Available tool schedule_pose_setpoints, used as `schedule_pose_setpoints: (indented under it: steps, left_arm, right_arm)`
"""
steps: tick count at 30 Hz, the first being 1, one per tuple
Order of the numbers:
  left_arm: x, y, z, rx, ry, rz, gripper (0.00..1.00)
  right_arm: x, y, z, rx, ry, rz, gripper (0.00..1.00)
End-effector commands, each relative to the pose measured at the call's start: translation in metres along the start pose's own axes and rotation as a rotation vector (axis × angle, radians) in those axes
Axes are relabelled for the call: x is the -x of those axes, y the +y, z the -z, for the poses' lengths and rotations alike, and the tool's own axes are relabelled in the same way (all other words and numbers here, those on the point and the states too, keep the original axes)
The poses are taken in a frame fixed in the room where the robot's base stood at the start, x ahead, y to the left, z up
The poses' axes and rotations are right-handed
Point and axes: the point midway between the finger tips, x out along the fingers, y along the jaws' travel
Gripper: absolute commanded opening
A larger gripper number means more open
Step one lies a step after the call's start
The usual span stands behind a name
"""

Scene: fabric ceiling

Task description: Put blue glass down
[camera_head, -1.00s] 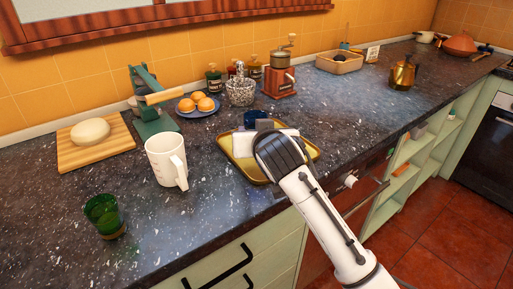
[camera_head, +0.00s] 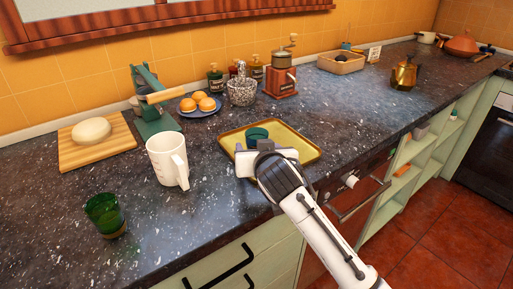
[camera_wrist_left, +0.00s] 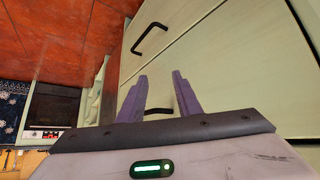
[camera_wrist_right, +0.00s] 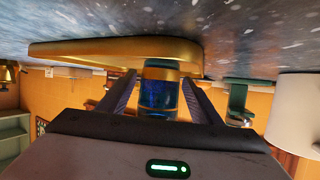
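The blue glass (camera_head: 257,133) stands upright on the yellow-gold tray (camera_head: 300,143), with its teal rim showing in the head view. In the right wrist view, which is upside down, the blue glass (camera_wrist_right: 158,92) is at the tray's surface. My right gripper (camera_head: 262,150) is just in front of the glass, low over the tray. Its fingers (camera_wrist_right: 160,82) are spread on either side of the glass, with a gap visible on each side. My left gripper (camera_wrist_left: 160,77) is open and empty in front of the pale drawers; it is outside the head view.
A white mug (camera_head: 167,160) stands left of the tray, and a green glass (camera_head: 104,215) near the counter's front left. A plate of orange buns (camera_head: 198,104), a crystal bowl (camera_head: 241,91) and a coffee grinder (camera_head: 281,76) stand behind.

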Motion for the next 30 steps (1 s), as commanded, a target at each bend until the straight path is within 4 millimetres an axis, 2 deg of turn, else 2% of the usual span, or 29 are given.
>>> schedule_pose_setpoints:
  steps: [8, 11, 24, 30]
  left_arm:
    - [0.001, 0.0, 0.001, 0.001, 0.0, 0.0, 0.31]
    - [0.002, 0.0, 0.002, 0.001, 0.0, 0.0, 0.31]
    - [0.003, -0.001, 0.002, 0.003, -0.001, 0.002, 0.31]
    - [0.003, -0.001, 0.002, 0.004, -0.001, 0.003, 0.31]
  right_arm:
    - [0.006, 0.0, 0.003, -0.001, 0.0, 0.0, 0.59]
    - [0.019, -0.001, 0.004, -0.001, 0.001, 0.002, 0.59]
    - [0.101, 0.0, 0.004, -0.001, 0.002, 0.001, 0.59]
    - [0.119, 0.0, 0.004, 0.0, 0.001, -0.001, 0.59]
